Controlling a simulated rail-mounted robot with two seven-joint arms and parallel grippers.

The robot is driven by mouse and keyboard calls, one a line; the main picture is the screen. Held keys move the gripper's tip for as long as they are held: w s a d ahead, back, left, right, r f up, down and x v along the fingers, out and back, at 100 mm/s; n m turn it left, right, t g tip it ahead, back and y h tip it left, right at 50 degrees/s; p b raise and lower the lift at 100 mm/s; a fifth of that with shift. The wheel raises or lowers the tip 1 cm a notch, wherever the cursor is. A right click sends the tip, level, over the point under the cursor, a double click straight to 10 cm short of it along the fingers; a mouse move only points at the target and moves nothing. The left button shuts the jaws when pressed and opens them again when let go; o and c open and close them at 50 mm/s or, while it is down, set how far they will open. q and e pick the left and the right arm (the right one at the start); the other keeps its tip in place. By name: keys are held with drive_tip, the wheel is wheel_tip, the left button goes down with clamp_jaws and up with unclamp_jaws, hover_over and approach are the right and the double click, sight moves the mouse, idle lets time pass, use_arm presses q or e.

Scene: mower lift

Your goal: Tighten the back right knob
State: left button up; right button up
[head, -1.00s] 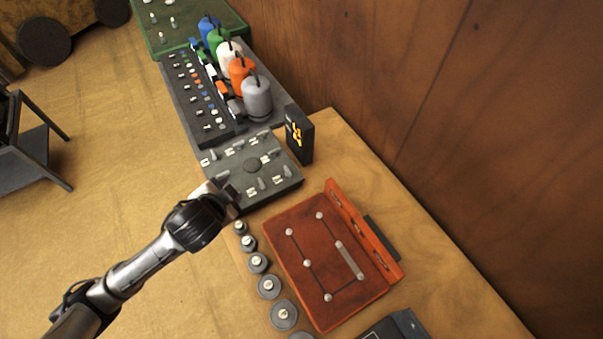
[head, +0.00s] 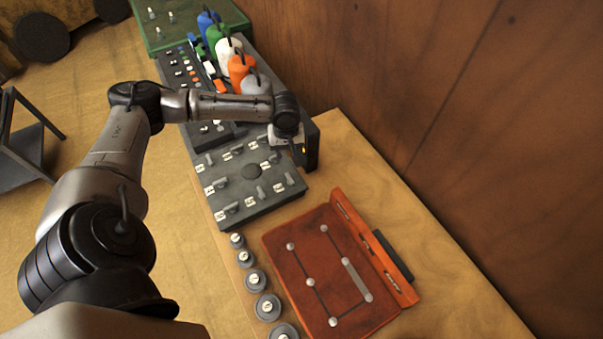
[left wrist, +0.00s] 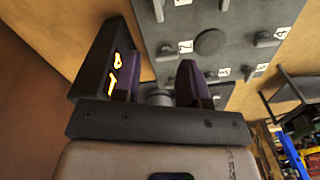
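The grey knob panel (head: 238,195) lies on the bench, with several small lever-like knobs and white number labels around a dark round disc (head: 251,171). My left gripper (head: 290,138) is over the panel's back right corner, beside the black display box (head: 311,150), and hides the knob there. In the left wrist view my left gripper (left wrist: 158,85) has its two purple-padded fingers apart. A grey round part (left wrist: 158,98) shows between them, partly hidden by the gripper body; contact cannot be told. Other knobs (left wrist: 266,40) stand beyond the fingers. My right gripper is not in view.
The display box (left wrist: 112,75) with orange digits stands close beside the left finger. Coloured bottles (head: 237,62) stand behind my forearm. A red board (head: 310,265) and a row of grey round weights (head: 255,281) lie in front. A wooden wall bounds the right side.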

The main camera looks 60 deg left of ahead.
sight(290, 178)
use_arm(q)
drive_tip(key=f+n, duration=0.1)
drive_tip(key=f, duration=0.3)
drive_tip(key=f+n, duration=0.1)
drive_tip(key=f, duration=0.4)
drive_tip(key=f+n, duration=0.2)
drive_tip(key=f, duration=0.3)
drive_tip(key=shift+d, duration=0.25)
drive_tip(key=shift+r, duration=0.1)
clamp_jaws()
